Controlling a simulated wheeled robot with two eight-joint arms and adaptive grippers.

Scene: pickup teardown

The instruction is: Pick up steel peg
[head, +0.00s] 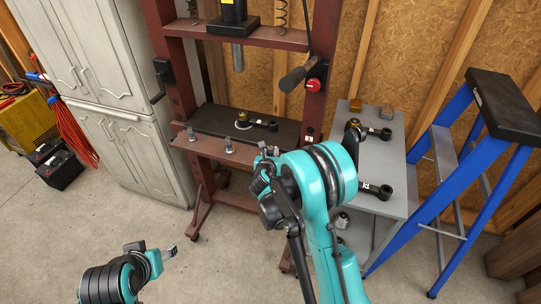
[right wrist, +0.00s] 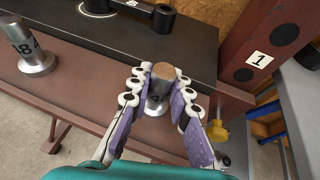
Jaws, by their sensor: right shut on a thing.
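In the right wrist view a steel peg (right wrist: 162,82) stands upright on the front ledge of the press, between the purple-padded fingers of my right gripper (right wrist: 158,92). The fingers are shut on it, and its base marking is partly hidden. Another steel peg (right wrist: 34,56), marked 18, stands on the ledge to the left. In the head view my right gripper (head: 265,158) is at the right end of the ledge. Two pegs stand clear of it, one at the left (head: 190,134) and one in the middle (head: 228,146). My left gripper (head: 170,252) is low over the floor, its jaws too small to read.
The red press frame (head: 298,115) has a dark bed (head: 215,118) bearing a black link arm (head: 260,123). A grey table (head: 385,150) with more link arms is to the right, beside a blue stepladder (head: 480,150). A cabinet (head: 90,50) stands left. The front floor is clear.

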